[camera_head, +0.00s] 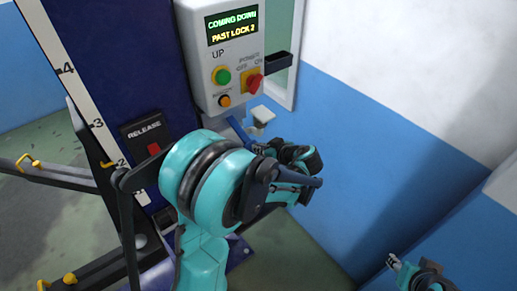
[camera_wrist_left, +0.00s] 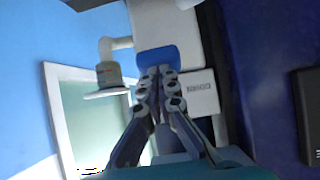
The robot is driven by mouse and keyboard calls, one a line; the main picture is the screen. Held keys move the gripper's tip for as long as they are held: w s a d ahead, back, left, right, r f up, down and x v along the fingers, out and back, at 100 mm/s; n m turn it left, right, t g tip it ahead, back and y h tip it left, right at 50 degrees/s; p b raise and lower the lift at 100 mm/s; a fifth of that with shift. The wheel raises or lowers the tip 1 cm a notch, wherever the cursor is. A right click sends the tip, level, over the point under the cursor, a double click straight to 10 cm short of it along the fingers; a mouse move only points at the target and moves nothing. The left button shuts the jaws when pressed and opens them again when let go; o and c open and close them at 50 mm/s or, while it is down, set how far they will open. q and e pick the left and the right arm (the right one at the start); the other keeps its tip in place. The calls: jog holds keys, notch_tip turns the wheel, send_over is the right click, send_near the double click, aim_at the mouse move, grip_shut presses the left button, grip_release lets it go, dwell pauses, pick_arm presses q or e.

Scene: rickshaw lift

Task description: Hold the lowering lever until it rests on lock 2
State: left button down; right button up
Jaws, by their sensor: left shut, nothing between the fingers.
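The control box (camera_head: 216,62) has a display (camera_head: 232,26) reading "COMING DOWN PAST LOCK 2". A blue lever (camera_head: 238,130) shows below the box, partly hidden by my arm. My left gripper (camera_head: 262,150) is beside the lever's lower end. In the left wrist view its fingers (camera_wrist_left: 157,80) are shut and empty, with tips over or against the blue lever end (camera_wrist_left: 156,58); contact is unclear. My right gripper (camera_head: 394,262) is at lower right, too small to judge.
A black RELEASE box (camera_head: 146,132) with a red button is on the dark blue column (camera_head: 120,60), left of my left arm. Dark lift arms (camera_head: 50,178) with yellow parts extend at left. A white pipe fitting (camera_wrist_left: 108,72) is near the left gripper. A blue-and-white wall (camera_head: 385,130) stands at right.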

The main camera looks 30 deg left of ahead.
pick_arm(q)
jog(key=shift+r, duration=0.15)
pick_arm(e)
jog(key=shift+r, duration=0.1)
dwell(0.4)
pick_arm(q)
jog(key=shift+r+p, duration=0.55)
jog(key=shift+r, duration=0.1)
pick_arm(e)
jog(key=shift+r, duration=0.45)
